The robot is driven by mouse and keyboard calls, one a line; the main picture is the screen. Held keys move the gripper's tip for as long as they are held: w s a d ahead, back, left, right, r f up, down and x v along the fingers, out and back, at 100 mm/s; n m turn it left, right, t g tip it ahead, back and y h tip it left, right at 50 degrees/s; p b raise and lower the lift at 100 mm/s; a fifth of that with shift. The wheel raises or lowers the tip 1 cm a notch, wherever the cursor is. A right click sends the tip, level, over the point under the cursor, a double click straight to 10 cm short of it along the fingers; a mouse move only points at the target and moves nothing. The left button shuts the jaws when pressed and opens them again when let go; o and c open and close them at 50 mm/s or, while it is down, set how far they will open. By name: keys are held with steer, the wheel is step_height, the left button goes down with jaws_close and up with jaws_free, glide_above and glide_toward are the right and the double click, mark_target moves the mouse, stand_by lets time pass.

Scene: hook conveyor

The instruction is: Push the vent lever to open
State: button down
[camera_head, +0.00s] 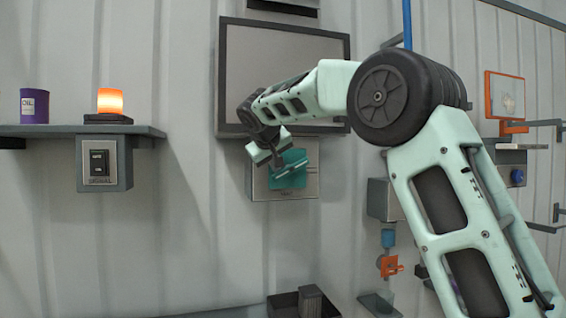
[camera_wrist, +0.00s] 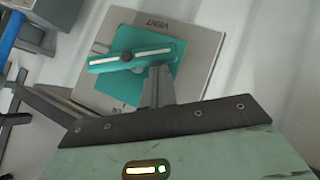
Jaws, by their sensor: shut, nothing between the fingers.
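In the wrist view the box face (camera_wrist: 205,38) appears upside down, and the lever (camera_wrist: 108,60) lies across the plate, turning about a dark central pivot. My gripper (camera_head: 277,157) is at the box's upper left in the head view. In the wrist view my gripper's dark fingers (camera_wrist: 157,86) are shut and empty, close to the lever near its pivot. I cannot tell whether they touch it.
A shelf (camera_head: 60,130) at left carries a purple can (camera_head: 34,106) and a lit orange lamp (camera_head: 110,102), with a signal switch box (camera_head: 104,165) below. A framed panel (camera_head: 283,70) is above the vent box. Blue and orange fittings (camera_head: 389,265) are at lower right.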

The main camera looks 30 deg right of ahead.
mark_target(275, 179)
steer(key=f+n+h+b, duration=0.1)
steer(key=f+h+b, duration=0.1)
steer(key=b, duration=0.1)
steer(key=shift+w+a+f, duration=0.1)
steer(key=shift+a+f, duration=0.1)
steer(key=f+n+h+b, duration=0.1)
steer(key=b, duration=0.2)
steer(key=n+h+b, duration=0.1)
steer(key=h+b, duration=0.1)
steer(key=shift+d+f+b, duration=0.1)
steer(key=shift+f+b, duration=0.3)
steer(key=n+h+b, duration=0.1)
steer(key=b, duration=0.1)
steer(key=f+n+h+b, duration=0.1)
steer(key=b, duration=0.2)
steer(key=d+n+h+b, duration=0.1)
steer(key=b, duration=0.2)
steer(key=shift+s+f+t, duration=0.2)
steer(key=shift+f+t, duration=0.1)
steer(key=shift+t, duration=0.1)
steer(key=shift+d+n+h+b, duration=0.2)
steer(key=shift+n+h+b, duration=0.15)
steer(key=shift+b, duration=0.3)
steer(key=shift+r, duration=0.1)
